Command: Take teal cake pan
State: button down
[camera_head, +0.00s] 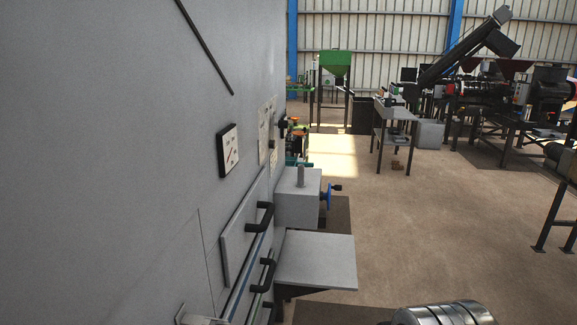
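I cannot make out a teal cake pan in this view. A small teal patch (298,160) shows far along the wall among machine parts, too small to identify. My gripper is not in view.
A large grey wall (120,150) fills the left side, with black handles (259,219) and a gauge (228,150). A grey shelf (316,258) and a box with a blue handwheel (327,196) jut out. A shiny metal cylinder (447,313) is at the bottom. Open floor (440,220) lies right.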

aim_at(290, 161)
jog(key=i, duration=1.2)
jog(key=z, duration=1.2)
jog(key=i, duration=1.7)
